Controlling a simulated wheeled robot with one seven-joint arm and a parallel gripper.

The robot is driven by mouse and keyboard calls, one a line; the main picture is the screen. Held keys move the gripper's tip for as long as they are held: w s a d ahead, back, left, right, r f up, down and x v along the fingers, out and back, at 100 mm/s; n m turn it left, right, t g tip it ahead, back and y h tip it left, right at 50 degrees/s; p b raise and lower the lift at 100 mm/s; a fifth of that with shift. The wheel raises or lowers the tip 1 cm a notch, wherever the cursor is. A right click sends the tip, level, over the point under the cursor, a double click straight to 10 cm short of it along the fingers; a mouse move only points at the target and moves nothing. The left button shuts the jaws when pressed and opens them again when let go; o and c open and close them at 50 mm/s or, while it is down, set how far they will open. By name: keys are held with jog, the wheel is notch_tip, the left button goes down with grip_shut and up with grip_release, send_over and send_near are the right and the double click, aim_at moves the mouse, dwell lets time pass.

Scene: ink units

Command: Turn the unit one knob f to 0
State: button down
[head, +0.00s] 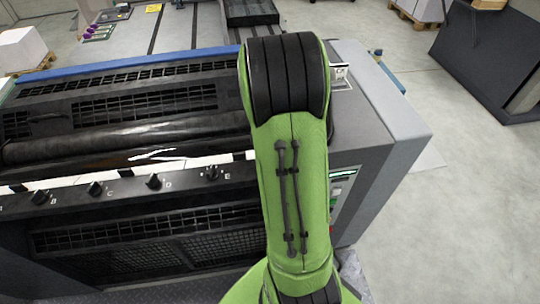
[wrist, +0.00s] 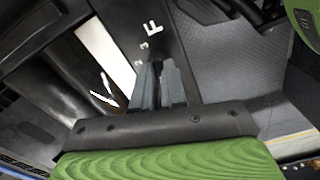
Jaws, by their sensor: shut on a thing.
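The dark ink unit (head: 150,228) has a row of black knobs along its front panel. Knob f is hidden behind my green arm in the head view. In the wrist view the white letter F (wrist: 152,27) shows on the panel just beyond my fingertips, with small white digits (wrist: 142,53) below it. My gripper (wrist: 158,68) is at the panel there, its grey fingers close together and shut on knob f. The knob is covered by the fingers, so its pointer and setting cannot be read.
Knob E (head: 212,173), knob D (head: 153,181) and knob C (head: 95,188) stand to the left of my arm in the head view. A long dark roller (head: 110,145) lies behind the row. Open grey floor (head: 450,220) is at the right.

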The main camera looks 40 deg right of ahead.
jog(key=shift+w+r, duration=0.1)
jog(key=c, duration=1.2)
grip_release()
notch_tip(320, 180, up, 16)
jog(key=p, duration=0.3)
jog(key=shift+f, duration=0.2)
